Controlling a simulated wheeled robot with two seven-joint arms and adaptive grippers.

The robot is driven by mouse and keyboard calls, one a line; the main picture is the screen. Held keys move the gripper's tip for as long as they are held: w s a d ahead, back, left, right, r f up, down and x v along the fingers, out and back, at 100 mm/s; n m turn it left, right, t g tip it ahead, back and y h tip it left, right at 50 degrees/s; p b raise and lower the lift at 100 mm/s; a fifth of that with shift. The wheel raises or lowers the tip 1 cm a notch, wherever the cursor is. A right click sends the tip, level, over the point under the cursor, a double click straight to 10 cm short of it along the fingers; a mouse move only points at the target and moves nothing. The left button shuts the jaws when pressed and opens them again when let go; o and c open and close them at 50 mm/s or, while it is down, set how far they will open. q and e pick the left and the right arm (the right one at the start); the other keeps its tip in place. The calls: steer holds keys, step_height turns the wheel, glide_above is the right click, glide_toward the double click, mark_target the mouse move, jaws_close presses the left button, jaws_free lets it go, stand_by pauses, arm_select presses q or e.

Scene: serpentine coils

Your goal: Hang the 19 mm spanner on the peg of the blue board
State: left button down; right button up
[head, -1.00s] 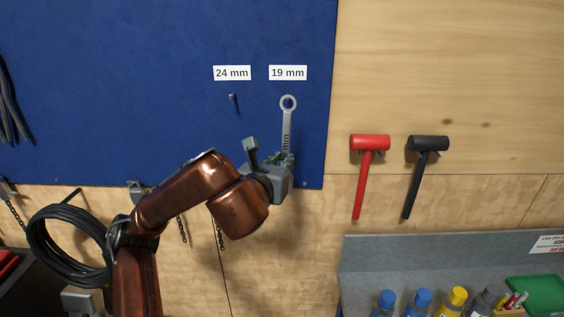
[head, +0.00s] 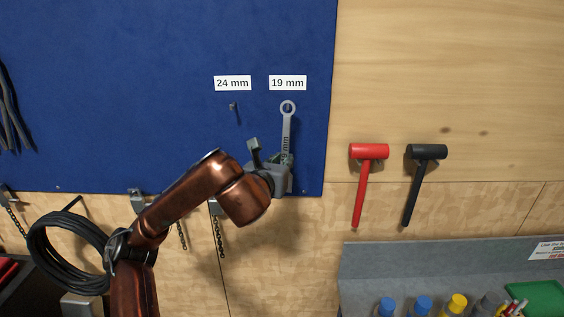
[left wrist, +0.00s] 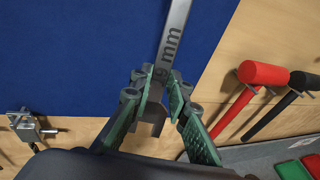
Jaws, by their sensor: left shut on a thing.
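The 19 mm spanner (head: 287,128) is grey and stands upright in front of the blue board (head: 150,70), ring end up. Its ring is just below the "19 mm" label (head: 287,83). My left gripper (head: 284,160) is shut on the lower part of its handle. In the left wrist view the spanner's shaft (left wrist: 174,32), marked "19 mm", runs up from between the green finger pads, its open jaw end below them. I cannot tell whether a peg is inside or behind the ring. My right gripper is not in view.
A bare peg (head: 234,106) sits under the "24 mm" label (head: 232,83). A red mallet (head: 369,153) and a black mallet (head: 427,153) hang to the right. A black cable coil (head: 70,255) hangs at lower left. Bottles stand on a grey shelf (head: 400,265).

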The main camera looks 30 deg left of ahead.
mark_target(282, 159)
arm_select(q)
steer(key=shift+w+a+p, duration=0.3)
steer(key=shift+w+a, duration=0.25)
steer(key=shift+w, duration=0.3)
steer(key=shift+w+a+f+b, duration=0.3)
steer(key=shift+w+f+b, duration=0.15)
steer(key=shift+b, duration=0.25)
steer(key=shift+w+a+b, duration=0.1)
steer(key=shift+w+b, duration=0.05)
steer(key=shift+b, duration=0.3)
steer(key=c, duration=1.8)
jaws_free()
steer(key=shift+o, duration=0.2)
steer(key=shift+f, duration=0.1)
